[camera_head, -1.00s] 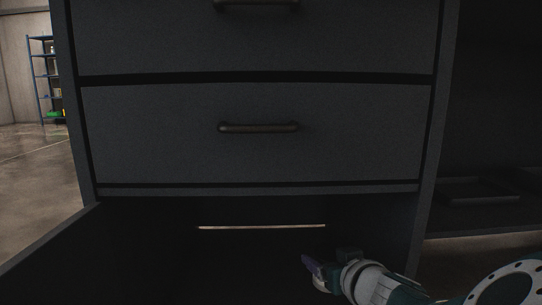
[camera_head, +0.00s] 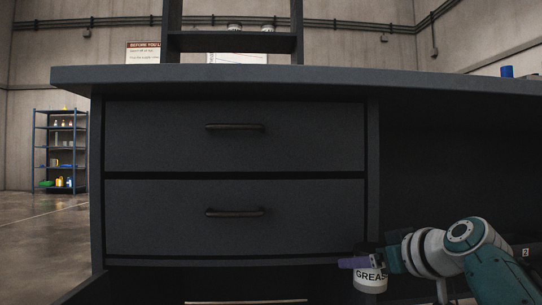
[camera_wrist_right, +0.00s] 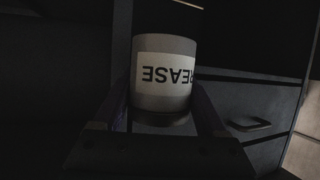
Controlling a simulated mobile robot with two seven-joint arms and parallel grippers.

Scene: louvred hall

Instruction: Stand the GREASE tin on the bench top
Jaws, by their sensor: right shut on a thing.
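The GREASE tin (camera_head: 370,280), pale grey with a white label and dark lettering, is in my right gripper (camera_head: 358,263) at the lower right of the head view. The gripper is shut on it near its top, in front of the cabinet below the shut drawers. In the right wrist view the tin (camera_wrist_right: 165,60) sits between the two fingers, its lettering upside down. The bench top (camera_head: 300,76) is a dark slab across the head view, well above the tin. My left gripper is not in view.
Two shut drawers with handles (camera_head: 235,127) (camera_head: 235,212) are left of my right arm. An open drawer (camera_head: 90,290) shows at the bottom. A shelf (camera_head: 232,42) stands on the bench at the back. A blue object (camera_head: 507,71) is at the bench's right. Most of the front edge looks clear.

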